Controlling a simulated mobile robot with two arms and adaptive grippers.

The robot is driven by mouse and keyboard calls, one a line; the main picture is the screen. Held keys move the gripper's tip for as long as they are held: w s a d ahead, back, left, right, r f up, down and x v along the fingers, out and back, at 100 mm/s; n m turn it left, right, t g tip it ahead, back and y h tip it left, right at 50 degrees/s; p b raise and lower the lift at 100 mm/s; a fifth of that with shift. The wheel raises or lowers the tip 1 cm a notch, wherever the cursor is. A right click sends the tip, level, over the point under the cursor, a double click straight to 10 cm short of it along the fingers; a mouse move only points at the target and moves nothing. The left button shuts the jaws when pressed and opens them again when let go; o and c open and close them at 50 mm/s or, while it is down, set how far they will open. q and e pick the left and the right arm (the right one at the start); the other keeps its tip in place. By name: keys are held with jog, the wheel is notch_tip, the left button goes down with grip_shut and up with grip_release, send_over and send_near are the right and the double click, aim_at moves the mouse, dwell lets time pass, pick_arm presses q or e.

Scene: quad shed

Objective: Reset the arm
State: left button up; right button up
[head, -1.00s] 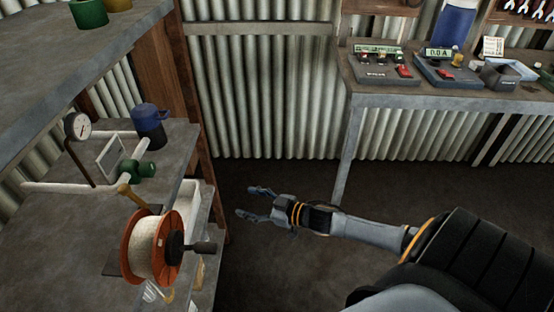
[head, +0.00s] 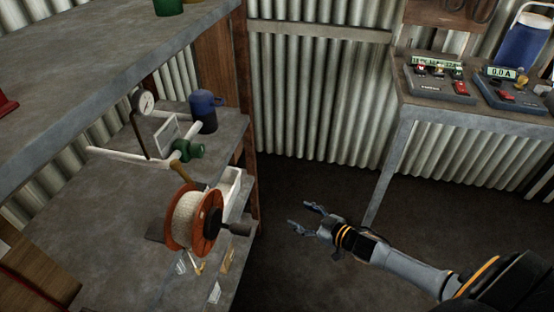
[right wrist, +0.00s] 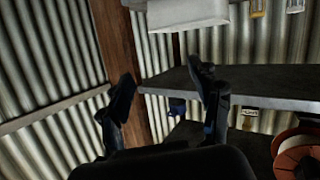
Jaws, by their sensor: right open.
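My right gripper (head: 308,220) is open and empty in the head view. It hangs over the dark floor, right of the shelf unit and apart from it. My right arm comes in from the lower right. In the right wrist view the two fingers of the right gripper (right wrist: 165,95) stand wide apart with nothing between them. Behind them are a shelf edge and a corrugated wall. My left gripper is in neither view.
On the shelf (head: 82,207) at left stand an orange spool (head: 207,240), a pipe with a green valve (head: 188,150), a gauge (head: 143,102) and a blue-topped container (head: 204,112). A workbench (head: 470,115) with meters stands at right. Floor (head: 310,180) between them is clear.

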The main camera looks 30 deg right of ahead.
jog(key=s+d+f+m+g+h+p, duration=0.1)
jog(key=s+f+m+g+h, duration=0.15)
jog(key=s+f, duration=0.8)
jog(key=s+f+m+g+h, duration=0.15)
jog(key=s+f+g, duration=0.4)
jog(key=f, duration=0.75)
jog(key=s+a+f+g, duration=0.1)
jog(key=s+a+f, duration=0.2)
jog(key=s, duration=0.6)
jog(key=s+a+f+g, duration=0.2)
jog(key=s+a+f, duration=0.1)
jog(key=s, duration=0.6)
jog(key=s+a+f+g+p, duration=0.1)
jog(key=s+a+f, duration=0.3)
jog(key=s, duration=0.5)
jog(key=shift+f+n+g+h, duration=0.3)
jog(key=shift+n+g+h, duration=0.1)
